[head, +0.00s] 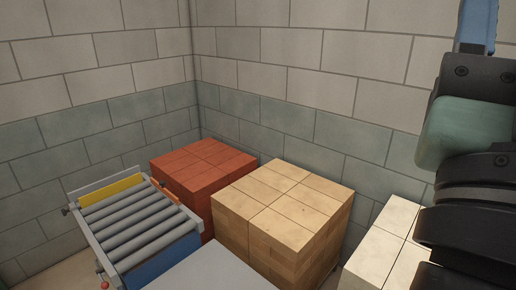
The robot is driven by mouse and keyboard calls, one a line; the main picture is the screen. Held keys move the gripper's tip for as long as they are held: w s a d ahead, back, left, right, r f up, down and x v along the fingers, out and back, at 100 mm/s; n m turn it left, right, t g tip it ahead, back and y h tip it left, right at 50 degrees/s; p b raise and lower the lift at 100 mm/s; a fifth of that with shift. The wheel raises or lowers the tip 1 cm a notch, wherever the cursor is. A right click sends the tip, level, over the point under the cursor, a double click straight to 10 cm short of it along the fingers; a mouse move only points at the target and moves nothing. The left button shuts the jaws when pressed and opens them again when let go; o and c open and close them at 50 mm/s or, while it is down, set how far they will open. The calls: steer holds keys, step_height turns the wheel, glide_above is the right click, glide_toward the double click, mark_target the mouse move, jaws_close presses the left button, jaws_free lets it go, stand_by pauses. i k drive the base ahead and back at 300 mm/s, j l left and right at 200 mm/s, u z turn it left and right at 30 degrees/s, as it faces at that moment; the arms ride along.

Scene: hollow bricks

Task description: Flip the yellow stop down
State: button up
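The yellow stop (112,190) is a flat yellow bar across the far end of the roller conveyor (135,228) at the lower left of the head view. It seems to stand upright just beyond the last roller, in front of a grey end plate. No part of my arm is near it. My arm's dark and green links fill the right edge of the view. My gripper is out of view, so its state and hold are hidden.
Red bricks (203,165), tan bricks (283,210) and cream bricks (388,245) stand in stacks to the right of the conveyor. A pale grey surface (205,270) lies in front. Block walls close off the back and left. The rollers are bare.

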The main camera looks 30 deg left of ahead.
mark_target(85, 201)
steer(key=u, duration=1.7)
steer(key=i+j+u, duration=0.25)
steer(key=j+u, duration=0.2)
steer(key=j, duration=0.15)
